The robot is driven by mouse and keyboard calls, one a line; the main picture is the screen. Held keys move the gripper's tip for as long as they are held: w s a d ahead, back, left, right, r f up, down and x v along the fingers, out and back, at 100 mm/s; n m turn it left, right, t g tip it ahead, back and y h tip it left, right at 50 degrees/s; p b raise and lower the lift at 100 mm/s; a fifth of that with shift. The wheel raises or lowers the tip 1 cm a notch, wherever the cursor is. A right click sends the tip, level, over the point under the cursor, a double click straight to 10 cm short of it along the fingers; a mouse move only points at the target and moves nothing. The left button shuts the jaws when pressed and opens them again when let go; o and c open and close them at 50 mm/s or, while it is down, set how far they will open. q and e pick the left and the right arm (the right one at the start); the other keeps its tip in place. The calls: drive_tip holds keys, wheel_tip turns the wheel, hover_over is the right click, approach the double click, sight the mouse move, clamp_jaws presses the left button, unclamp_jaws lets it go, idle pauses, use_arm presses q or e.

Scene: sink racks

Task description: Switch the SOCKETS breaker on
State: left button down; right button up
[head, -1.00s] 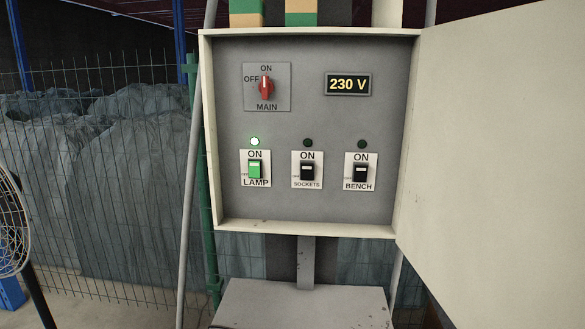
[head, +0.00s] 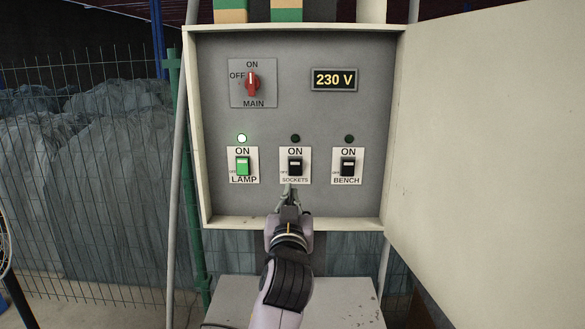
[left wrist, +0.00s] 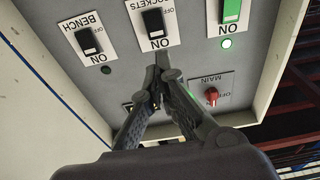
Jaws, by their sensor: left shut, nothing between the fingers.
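The SOCKETS breaker (head: 295,163) is a black rocker on a white plate, in the middle of the lower row in the open panel box. The small lamp above it is dark. My left gripper (head: 288,189) is shut and empty, with its fingertips just below the SOCKETS rocker at the plate's lower edge. I cannot tell whether they touch it. In the left wrist view the picture is upside down; the SOCKETS rocker (left wrist: 154,20) shows beyond the shut fingers of the left gripper (left wrist: 155,72). My right gripper is not in view.
The green LAMP breaker (head: 243,164) has a lit lamp above it. The black BENCH breaker (head: 347,165) has a dark lamp. The red MAIN knob (head: 253,83) and a 230 V display (head: 334,79) sit above. The open door (head: 490,130) blocks the right side.

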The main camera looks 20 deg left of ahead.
use_arm(q)
drive_tip(key=p, duration=0.6)
approach(293, 162)
drive_tip(key=x, duration=0.5)
drive_tip(key=shift+w+a+r, duration=0.1)
drive_tip(key=shift+w+r, duration=0.15)
drive_tip(key=shift+w, duration=0.05)
drive_tip(key=shift+w+a, duration=0.2)
drive_tip(key=shift+w, duration=0.55)
drive_tip(key=shift+f, duration=0.1)
